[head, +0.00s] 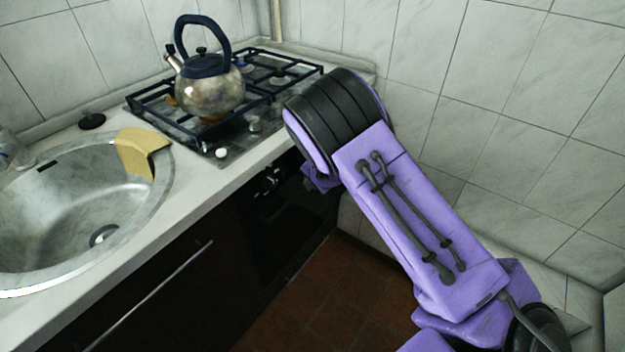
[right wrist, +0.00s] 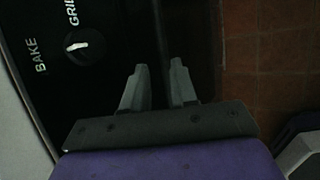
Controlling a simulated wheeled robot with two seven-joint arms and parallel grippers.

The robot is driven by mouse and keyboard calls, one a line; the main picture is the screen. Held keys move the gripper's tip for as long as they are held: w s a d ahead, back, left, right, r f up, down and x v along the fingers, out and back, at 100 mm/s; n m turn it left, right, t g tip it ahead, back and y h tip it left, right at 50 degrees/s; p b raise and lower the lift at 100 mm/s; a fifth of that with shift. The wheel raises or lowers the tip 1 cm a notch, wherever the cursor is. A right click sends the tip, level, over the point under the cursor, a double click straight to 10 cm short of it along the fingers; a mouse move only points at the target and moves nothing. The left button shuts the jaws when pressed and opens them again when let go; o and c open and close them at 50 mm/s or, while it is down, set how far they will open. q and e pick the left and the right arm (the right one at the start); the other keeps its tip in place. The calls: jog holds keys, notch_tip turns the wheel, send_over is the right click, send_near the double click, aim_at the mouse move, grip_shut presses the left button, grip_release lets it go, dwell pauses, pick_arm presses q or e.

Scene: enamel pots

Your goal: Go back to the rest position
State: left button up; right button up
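My right arm (head: 410,215) comes in from the lower right in the head view and reaches to the front of the stove, hiding its own gripper there. In the right wrist view my right gripper (right wrist: 161,83) has its two fingers apart with nothing between them. It is in front of the dark oven front (right wrist: 110,50), beside a knob (right wrist: 75,42) marked GRILL or similar, cut off, and the word BAKE. My left gripper is in neither view.
A metal kettle (head: 208,92) stands on the gas hob (head: 170,115). A round sink (head: 60,220) with a yellow cloth or sponge (head: 140,152) on its rim is at the left. A tiled wall (head: 520,120) is at the right. Brown floor (head: 320,310) shows below.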

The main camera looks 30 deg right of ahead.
jog(key=shift+a+r, duration=0.1)
jog(key=shift+a, duration=0.05)
dwell(0.3)
jog(key=s+a+f+m+t+y, duration=0.1)
jog(key=s+a+f+m, duration=0.1)
jog(key=s+f+m, duration=0.45)
jog(key=s+a+f+m, duration=0.1)
jog(key=s+a+m, duration=0.2)
jog(key=m, duration=0.6)
jog(key=s+a+f+m+g+h, duration=0.1)
jog(key=s+f+m, duration=0.3)
jog(key=s, duration=1)
jog(key=s+f+m+g+h, duration=0.1)
jog(key=s+f+m+g, duration=0.3)
jog(key=s+m, duration=0.4)
jog(key=s, duration=0.7)
jog(key=shift+s+a+f+p, duration=0.3)
jog(key=shift+a+p, duration=0.1)
